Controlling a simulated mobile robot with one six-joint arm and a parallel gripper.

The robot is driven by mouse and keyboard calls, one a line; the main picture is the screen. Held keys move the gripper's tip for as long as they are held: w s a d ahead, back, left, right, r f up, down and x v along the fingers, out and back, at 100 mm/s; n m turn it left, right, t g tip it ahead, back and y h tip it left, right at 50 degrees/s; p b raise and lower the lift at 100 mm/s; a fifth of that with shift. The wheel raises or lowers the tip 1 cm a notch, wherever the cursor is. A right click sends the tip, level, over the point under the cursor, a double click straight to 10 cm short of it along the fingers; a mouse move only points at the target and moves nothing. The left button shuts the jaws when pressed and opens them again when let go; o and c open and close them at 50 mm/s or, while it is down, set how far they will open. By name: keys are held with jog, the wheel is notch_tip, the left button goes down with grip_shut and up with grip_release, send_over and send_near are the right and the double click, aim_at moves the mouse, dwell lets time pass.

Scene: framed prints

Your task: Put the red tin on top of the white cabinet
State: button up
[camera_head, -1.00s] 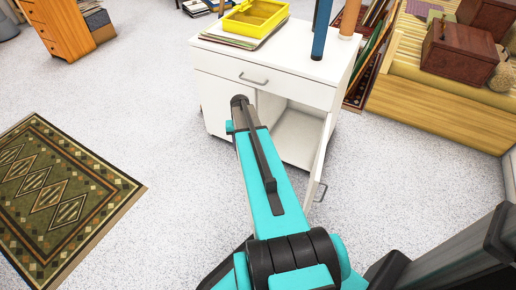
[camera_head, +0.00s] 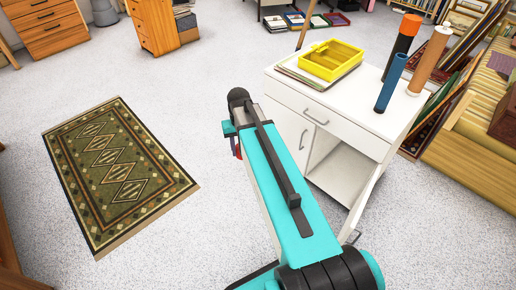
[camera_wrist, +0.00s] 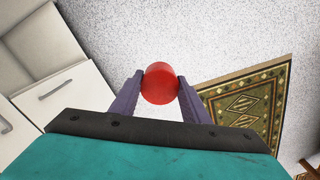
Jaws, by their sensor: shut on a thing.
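The red tin (camera_wrist: 160,84) is held between the two fingers of my gripper (camera_wrist: 158,88) in the wrist view, above the speckled floor. In the head view my arm hides most of the gripper, and only a sliver of red (camera_head: 238,151) shows beside the arm's end. The white cabinet (camera_head: 297,99) stands to the right of my arm in the head view, with a door open at its front. In the wrist view the cabinet (camera_wrist: 75,92) is at the left, apart from the tin.
The front middle of the top is bare. A patterned rug (camera_head: 118,172) lies left.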

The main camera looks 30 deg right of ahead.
jog(key=s+a+r+n+p, duration=0.2)
jog(key=a+r+p, duration=0.4)
jog(key=a+r, duration=0.5)
jog(key=shift+s+a+r+n, duration=0.15)
jog(key=shift+a+r+n, duration=0.15)
jog(key=shift+r, duration=0.6)
